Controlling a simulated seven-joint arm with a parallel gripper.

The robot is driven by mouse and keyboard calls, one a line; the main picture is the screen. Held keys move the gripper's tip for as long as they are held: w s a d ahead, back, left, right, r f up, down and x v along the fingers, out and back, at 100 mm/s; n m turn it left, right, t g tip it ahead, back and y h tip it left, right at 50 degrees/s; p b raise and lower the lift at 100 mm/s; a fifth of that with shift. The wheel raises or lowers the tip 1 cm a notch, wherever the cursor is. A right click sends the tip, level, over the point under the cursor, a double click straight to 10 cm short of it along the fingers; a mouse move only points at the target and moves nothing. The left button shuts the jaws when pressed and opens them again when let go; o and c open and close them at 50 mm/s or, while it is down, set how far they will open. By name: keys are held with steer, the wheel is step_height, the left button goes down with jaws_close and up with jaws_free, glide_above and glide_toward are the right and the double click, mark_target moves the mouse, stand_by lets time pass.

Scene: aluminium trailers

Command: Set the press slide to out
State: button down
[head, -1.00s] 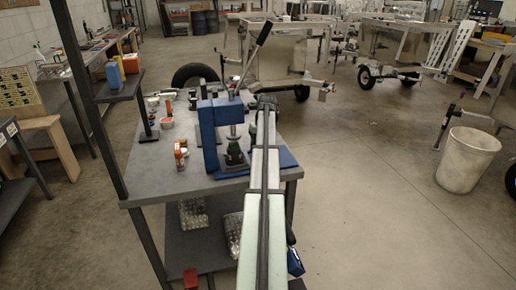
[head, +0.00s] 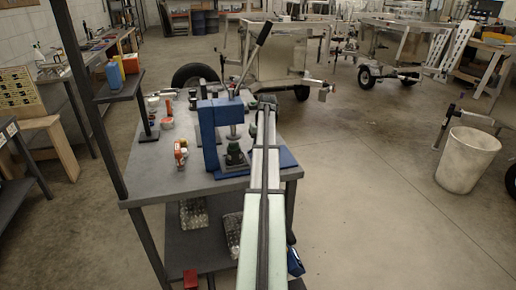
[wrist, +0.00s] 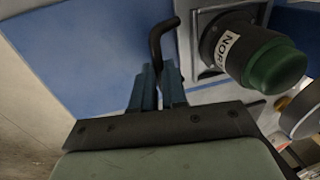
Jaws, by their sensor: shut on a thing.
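The blue press (head: 208,135) stands on the grey workbench, with its long lever tilted up to the right. A dark round fixture with a green top (head: 235,155) sits below its ram. In the wrist view this green-topped fixture (wrist: 275,66) is on a grey plate (wrist: 188,42) and bears a white label starting "NOR". A black hooked rod (wrist: 157,38), apparently the slide's handle, stands beside the plate. My gripper (wrist: 158,88) is shut on this rod near its lower part. In the head view my arm hides the gripper's fingers and the rod.
Small bottles and tins (head: 181,153) stand on the workbench (head: 165,180) left of the press. A dark post rises at the bench's left side. A white bin (head: 467,160) stands on the floor at the right. The floor right of the bench is clear.

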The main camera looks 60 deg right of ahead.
steer(key=s+d, duration=1.1)
steer(key=shift+s+d, duration=0.3)
steer(key=shift+d, duration=0.1)
steer(key=shift+s, duration=0.1)
steer(key=c, duration=1.5)
jaws_free()
steer(key=shift+d, duration=0.1)
steer(key=o, duration=0.3)
steer(key=shift+o, duration=0.2)
steer(key=shift+r, duration=0.15)
step_height(320, 180, up, 13)
steer(key=s+d, duration=0.1)
steer(key=shift+s+d+r, duration=0.2)
steer(key=shift+s+d, duration=0.05)
steer(key=shift+s, duration=0.05)
